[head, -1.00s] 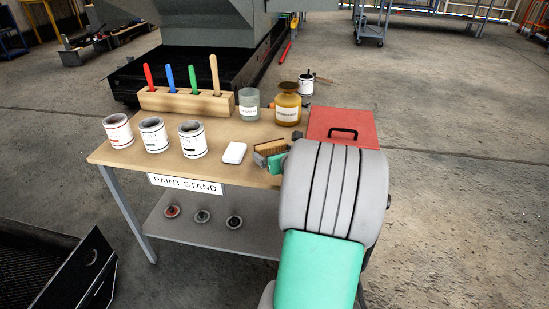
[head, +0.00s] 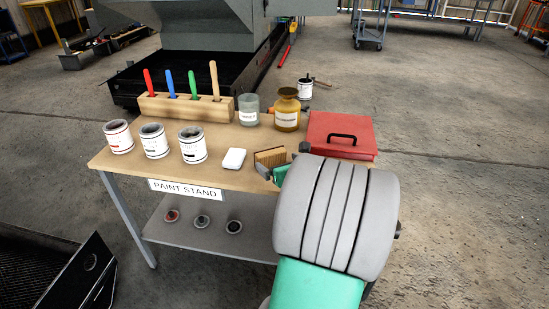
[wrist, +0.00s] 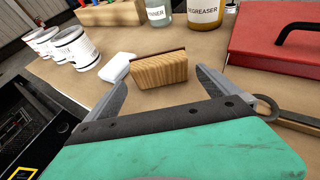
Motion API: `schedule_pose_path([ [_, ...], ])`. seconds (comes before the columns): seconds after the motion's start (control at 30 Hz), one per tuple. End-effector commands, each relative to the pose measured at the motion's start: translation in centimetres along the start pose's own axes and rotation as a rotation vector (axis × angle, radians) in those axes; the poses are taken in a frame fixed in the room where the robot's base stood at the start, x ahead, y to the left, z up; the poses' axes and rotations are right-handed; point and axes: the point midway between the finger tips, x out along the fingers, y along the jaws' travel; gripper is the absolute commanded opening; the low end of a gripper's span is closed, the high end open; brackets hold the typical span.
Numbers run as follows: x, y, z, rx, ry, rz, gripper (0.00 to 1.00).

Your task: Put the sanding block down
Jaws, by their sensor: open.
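The sanding block (head: 270,157) is a light wooden block with a dark edge. It rests on the front right part of the paint stand's top (head: 215,174), and it shows large in the wrist view (wrist: 160,71). My gripper (wrist: 164,79) is open, with one grey finger to the left of the block and one to its right. The block lies at and just beyond the fingertips, with a gap at the right finger. In the head view my gripper (head: 284,161) is partly hidden by my own arm.
A small white block (head: 234,158) lies just left of the sanding block. Paint cans (head: 154,141), a brush holder (head: 185,107), a thinner jar (head: 249,110) and a degreaser jar (head: 287,110) stand around. A red box (head: 340,135) is at the right. A dark ring-ended thing (wrist: 268,106) lies near the right finger.

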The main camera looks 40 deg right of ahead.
Motion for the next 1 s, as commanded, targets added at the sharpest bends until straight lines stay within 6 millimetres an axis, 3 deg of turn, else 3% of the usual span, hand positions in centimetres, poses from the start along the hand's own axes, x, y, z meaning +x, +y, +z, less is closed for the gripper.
schedule_pose_path([
  [0.1, -3.4, -0.2, 0.4, 0.002, -0.001, -0.006, 1.00],
  [0.3, -6.8, -0.1, 0.2, 0.002, -0.001, -0.003, 1.00],
  [0.47, -7.4, 0.2, 0.0, -0.010, 0.003, 0.004, 1.00],
  [0.57, -6.7, 2.7, -0.3, -0.162, 0.047, 0.058, 1.00],
  [0.67, -5.9, 8.5, -1.8, -0.561, 0.140, 0.205, 1.00],
  [0.77, -6.7, 15.3, -4.1, -1.130, 0.206, 0.435, 1.00],
  [0.9, -10.5, 22.3, -7.2, -1.918, 0.164, 0.809, 1.00],
  [1.0, -14.3, 25.5, -8.8, -2.407, 0.030, 1.095, 1.00],
])
